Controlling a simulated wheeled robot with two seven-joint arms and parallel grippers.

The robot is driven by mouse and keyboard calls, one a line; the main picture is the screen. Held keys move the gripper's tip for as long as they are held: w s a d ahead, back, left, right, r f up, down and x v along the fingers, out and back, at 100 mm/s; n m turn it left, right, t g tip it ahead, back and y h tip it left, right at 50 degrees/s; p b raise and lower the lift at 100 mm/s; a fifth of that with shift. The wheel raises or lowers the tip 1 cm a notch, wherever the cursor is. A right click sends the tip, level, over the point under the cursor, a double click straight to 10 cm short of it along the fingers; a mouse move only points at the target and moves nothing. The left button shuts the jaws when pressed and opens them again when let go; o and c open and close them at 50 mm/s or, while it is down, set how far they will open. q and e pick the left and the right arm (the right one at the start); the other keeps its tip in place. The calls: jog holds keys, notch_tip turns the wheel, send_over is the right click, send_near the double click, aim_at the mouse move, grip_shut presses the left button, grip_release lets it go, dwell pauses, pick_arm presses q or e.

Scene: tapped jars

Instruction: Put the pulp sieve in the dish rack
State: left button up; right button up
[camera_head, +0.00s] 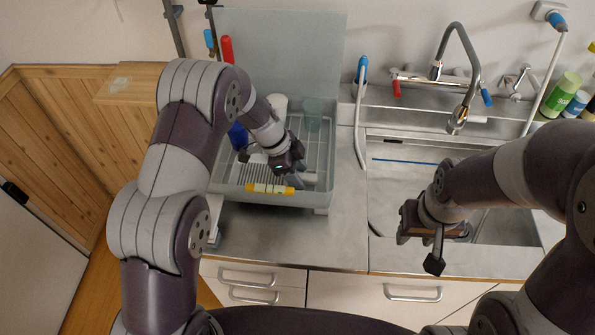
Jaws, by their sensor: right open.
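The dish rack (322,197) is a pale translucent tub with a ribbed floor, left of the sink on the steel counter. My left gripper (288,168) reaches down into it, near its front right part. Its fingers are dark and small here, and I cannot tell whether they are open or hold anything. I cannot make out the pulp sieve for sure; a small pale piece shows beside the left gripper, partly hidden by it. My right gripper (421,245) is open and empty, over the front edge of the sink.
A blue item (238,136) and a white cylinder (278,104) stand in the rack. Bottles (562,95) stand at the far right.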

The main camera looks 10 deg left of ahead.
aim_at(282, 179)
pick_arm(q)
jog(key=v, duration=1.2)
jog(key=s+a+n, duration=0.1)
jog(key=s+n, duration=0.1)
jog(key=s+a+n+y, duration=0.1)
jog(key=s+n, duration=0.2)
jog(key=s+a+n+y+b, duration=0.1)
jog(key=s+n, duration=0.1)
jog(key=shift+s+a+n, duration=0.3)
jog(key=shift+s+a, duration=0.05)
jog(key=shift+s, duration=0.05)
jog(key=s+a+n+t+y, duration=0.1)
jog(key=s+a+n+y, duration=0.1)
jog(key=s+n, duration=0.8)
jog(key=shift+s+a+f+y, duration=0.4)
jog(key=shift+s+a+f, duration=0.1)
jog(key=shift+s+a, duration=0.5)
jog(key=shift+s+d, duration=0.1)
jog(key=shift+s, duration=0.05)
